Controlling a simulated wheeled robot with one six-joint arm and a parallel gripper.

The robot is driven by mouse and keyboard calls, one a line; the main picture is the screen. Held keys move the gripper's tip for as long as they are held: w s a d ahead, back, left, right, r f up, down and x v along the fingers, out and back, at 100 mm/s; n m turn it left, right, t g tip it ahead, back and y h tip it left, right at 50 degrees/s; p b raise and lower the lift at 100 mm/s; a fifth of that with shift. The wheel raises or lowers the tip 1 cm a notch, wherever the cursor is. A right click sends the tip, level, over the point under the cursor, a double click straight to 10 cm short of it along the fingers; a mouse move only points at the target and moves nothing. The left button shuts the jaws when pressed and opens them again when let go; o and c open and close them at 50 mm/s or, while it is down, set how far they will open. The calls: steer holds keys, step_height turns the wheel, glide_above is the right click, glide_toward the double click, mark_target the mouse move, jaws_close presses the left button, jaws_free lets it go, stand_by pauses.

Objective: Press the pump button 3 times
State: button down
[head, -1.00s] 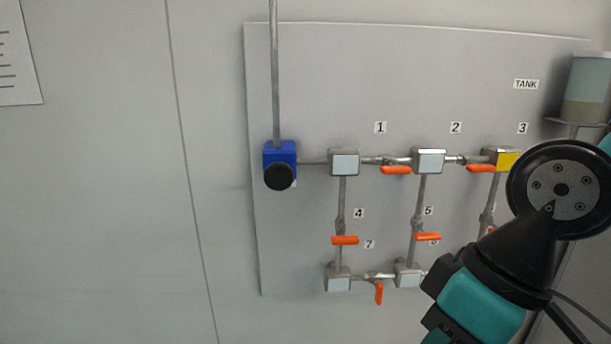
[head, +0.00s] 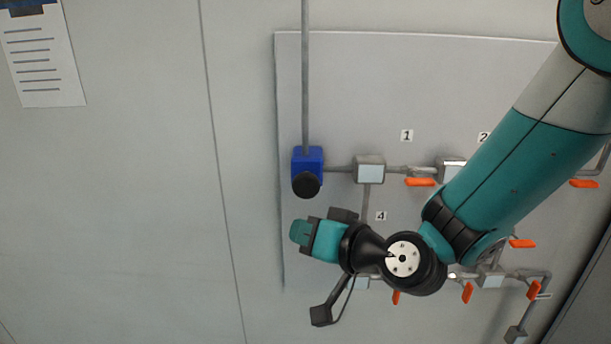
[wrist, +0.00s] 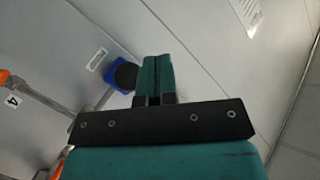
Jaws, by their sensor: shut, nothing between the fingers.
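The pump is a blue box (head: 307,160) on the grey panel, with a round black button (head: 306,185) on its front. In the wrist view the black button (wrist: 124,76) shows beside the fingers, to their left, with part of the blue box (wrist: 111,75) behind it. My gripper (head: 299,233) is below the button in the head view, pointing left, and looks apart from it. In the wrist view my gripper (wrist: 156,60) has its teal fingers together with nothing between them.
Pipes with orange valve handles (head: 420,182) and square metal blocks (head: 370,170) run right of the pump. My arm covers much of the panel's right side. A printed sheet (head: 42,60) hangs at upper left. The wall left of the panel is clear.

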mark_target(307, 190)
steer(key=shift+w+d+m+t, duration=0.1)
steer(key=shift+w+m+t, duration=0.55)
steer(key=shift+t, duration=0.15)
steer(key=shift+w, duration=0.1)
steer(key=w+p, duration=0.3)
steer(key=w, duration=0.5)
steer(key=shift+w+d, duration=0.2)
steer(key=shift+w, duration=0.15)
stand_by(1.5)
steer(key=shift+w, duration=0.4)
steer(key=shift+w+d, duration=0.1)
steer(key=shift+w, duration=1.55)
stand_by(1.2)
steer(key=shift+s+b, duration=1.15)
steer(key=shift+s, duration=0.9)
